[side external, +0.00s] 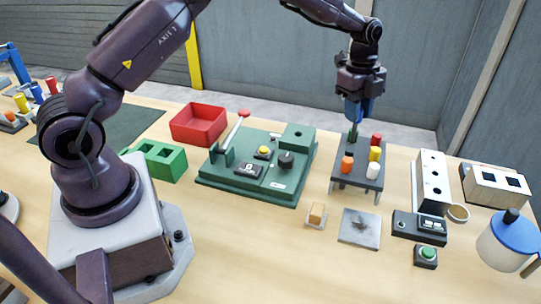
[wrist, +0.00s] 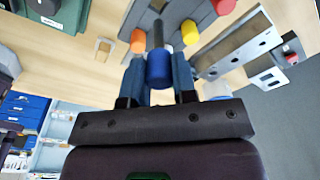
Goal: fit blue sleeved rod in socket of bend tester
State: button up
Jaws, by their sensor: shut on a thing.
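The blue sleeved rod is held in my gripper (side external: 358,104), at the back left of the dark rack (side external: 346,178). In the wrist view its blue sleeve (wrist: 158,70) sits between the two fingers, and its grey shaft (wrist: 158,36) points away from the gripper. Its lower end is close to the rack; I cannot tell whether it is still in a hole. The bend tester (side external: 250,187) is a green machine with a lever, knob, yellow button and display. Its green block (side external: 297,136) at the back right has a dark round hole on top.
Red (side external: 376,139), yellow (side external: 375,154), orange (side external: 347,164) and white (side external: 372,171) sleeved rods stand in the rack. A red bin (side external: 198,124) and green block with openings (side external: 160,161) lie left of the tester. A white holed panel (side external: 433,180) stands right of the rack.

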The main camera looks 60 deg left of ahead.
dwell(0.7)
jog(key=s+a+r, duration=0.1)
jog(key=s+a, duration=0.2)
jog(key=a, duration=0.3)
jog(key=s+a+r+m, duration=0.1)
jog(key=s+a+r, duration=0.1)
jog(key=s+a, duration=0.2)
jog(key=a, duration=0.2)
jog(key=shift+a, duration=0.35)
jog(key=shift+f, duration=2.9)
jog(key=shift+f, duration=3.05)
jog(key=o, duration=1)
